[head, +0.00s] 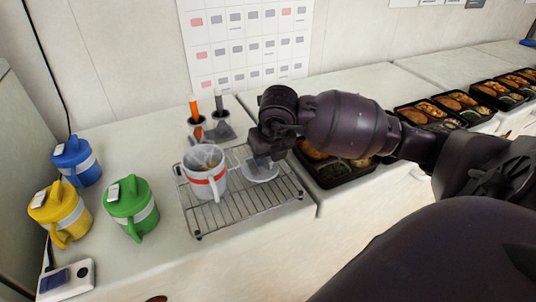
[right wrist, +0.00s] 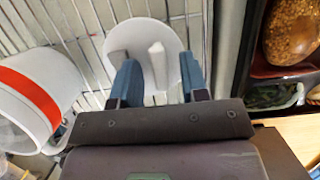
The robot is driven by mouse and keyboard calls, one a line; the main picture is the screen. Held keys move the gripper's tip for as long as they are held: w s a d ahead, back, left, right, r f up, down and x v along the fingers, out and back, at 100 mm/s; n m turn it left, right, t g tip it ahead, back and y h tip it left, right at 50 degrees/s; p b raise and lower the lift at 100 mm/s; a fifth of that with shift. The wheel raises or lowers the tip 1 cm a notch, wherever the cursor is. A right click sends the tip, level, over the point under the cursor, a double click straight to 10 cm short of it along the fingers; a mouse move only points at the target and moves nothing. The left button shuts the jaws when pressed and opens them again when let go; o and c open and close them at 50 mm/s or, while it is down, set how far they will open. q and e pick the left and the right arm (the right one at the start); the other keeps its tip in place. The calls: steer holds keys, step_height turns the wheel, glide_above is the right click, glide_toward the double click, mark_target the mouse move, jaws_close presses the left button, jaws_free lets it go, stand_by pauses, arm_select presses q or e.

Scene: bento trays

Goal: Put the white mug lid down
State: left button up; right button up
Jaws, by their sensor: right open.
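The white mug lid (head: 262,175) is a round disc on the wire rack (head: 232,222), right of the white mug. In the right wrist view the lid (right wrist: 136,38) shows its pale upright handle (right wrist: 157,62) between my fingers. My right gripper (head: 263,157) is just above the lid. Its two blue fingers (right wrist: 158,75) are open, with gaps on both sides of the handle. The white mug (head: 205,180) with a red band stands open on the rack. My left gripper is not in view.
Blue (head: 77,160), yellow (head: 60,213) and green (head: 131,207) lidded mugs stand at left. A grey holder (head: 221,132) with upright tools stands behind the rack. A black bento tray (head: 335,178) is close on the right, partly behind my arm.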

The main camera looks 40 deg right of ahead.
steer(key=p+v, duration=0.1)
steer(key=v, duration=1.1)
steer(key=shift+s, duration=0.1)
